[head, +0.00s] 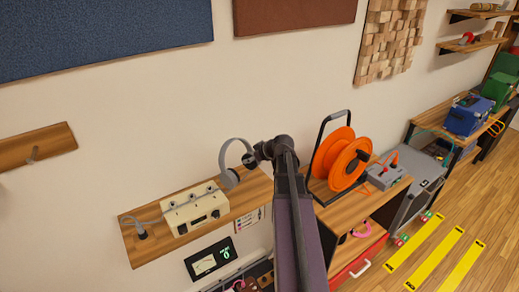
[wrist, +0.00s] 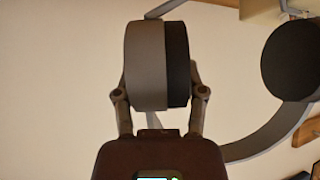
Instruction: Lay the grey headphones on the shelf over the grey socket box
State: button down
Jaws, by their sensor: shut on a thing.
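The grey headphones (head: 230,178) are in the head view, over the right end of a wooden wall shelf (head: 150,253). My gripper (head: 251,160) is shut on one ear cup. In the wrist view my gripper (wrist: 158,75) has its fingers on both sides of that cup, while the other dark cup of the headphones (wrist: 290,60) hangs free at the right. I cannot tell whether the headphones touch the shelf. A grey socket box (head: 385,177) with an orange plug stands on a wooden cabinet at the right. No shelf shows directly above it.
A cream box with knobs (head: 195,208) and a grey cable (head: 146,224) occupy the wall shelf. An orange cable reel (head: 342,160) stands right of my arm. A meter display (head: 210,258) is below the shelf. Small shelves (head: 470,43) hang at the far right.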

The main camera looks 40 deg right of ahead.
jog(key=shift+w+d+r+n+g+p, duration=0.1)
jog(key=shift+w+d+n+g+p, duration=0.5)
jog(key=shift+g, duration=0.3)
jog(key=d+n+g+p, duration=0.1)
jog(key=g, duration=0.1)
jog(key=d+n+g+h+p, duration=0.1)
jog(key=g, duration=0.1)
jog(key=d+n+g+p, duration=0.1)
jog(key=g+p, duration=0.1)
jog(key=shift+s+d+f+n+h, duration=0.1)
jog(key=shift+d+f+n+h, duration=0.1)
jog(key=shift+d+n+h, duration=0.15)
jog(key=shift+f, duration=0.15)
jog(key=shift+f+b, duration=3.85)
jog(key=shift+b, duration=0.2)
